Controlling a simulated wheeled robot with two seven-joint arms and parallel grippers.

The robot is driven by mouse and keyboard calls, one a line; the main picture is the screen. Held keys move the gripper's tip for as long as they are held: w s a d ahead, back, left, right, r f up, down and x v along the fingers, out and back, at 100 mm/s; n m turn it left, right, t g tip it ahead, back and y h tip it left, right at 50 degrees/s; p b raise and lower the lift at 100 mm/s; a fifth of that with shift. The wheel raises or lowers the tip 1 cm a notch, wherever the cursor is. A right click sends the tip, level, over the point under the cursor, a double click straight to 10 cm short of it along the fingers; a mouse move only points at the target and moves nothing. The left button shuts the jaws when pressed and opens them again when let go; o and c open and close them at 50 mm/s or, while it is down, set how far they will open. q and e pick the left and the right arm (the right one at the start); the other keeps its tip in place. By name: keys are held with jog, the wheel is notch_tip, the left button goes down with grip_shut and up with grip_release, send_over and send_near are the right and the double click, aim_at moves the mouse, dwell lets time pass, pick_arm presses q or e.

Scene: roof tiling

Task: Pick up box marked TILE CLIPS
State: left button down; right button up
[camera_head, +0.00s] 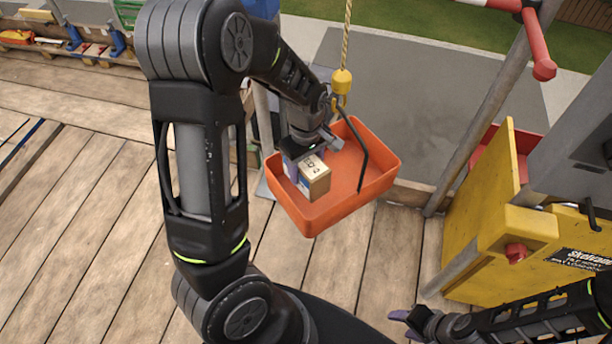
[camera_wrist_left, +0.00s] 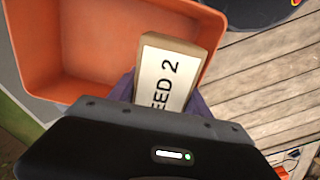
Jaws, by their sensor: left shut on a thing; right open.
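A small cardboard box (camera_head: 316,180) with a pale printed label is at the left part of the orange tray (camera_head: 375,185). My left gripper (camera_head: 303,168) reaches down over the tray from the left, shut on the box. In the left wrist view the box (camera_wrist_left: 168,68) sits between the purple fingers, and its label reads "EED 2", the rest hidden. I see no "TILE CLIPS" marking. Whether the box touches the tray floor I cannot tell. My right gripper (camera_head: 408,318) is at the bottom right, open and empty over the planks, its fingers only partly visible.
A rope with a yellow hook block (camera_head: 342,82) and a dark bent bar hangs over the tray. A yellow hoist unit (camera_head: 490,210) and a slanted grey pole (camera_head: 490,105) stand at the right. A shelf with tools (camera_head: 60,42) is at the far left.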

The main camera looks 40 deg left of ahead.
pick_arm(q)
jog(key=shift+r, duration=0.8)
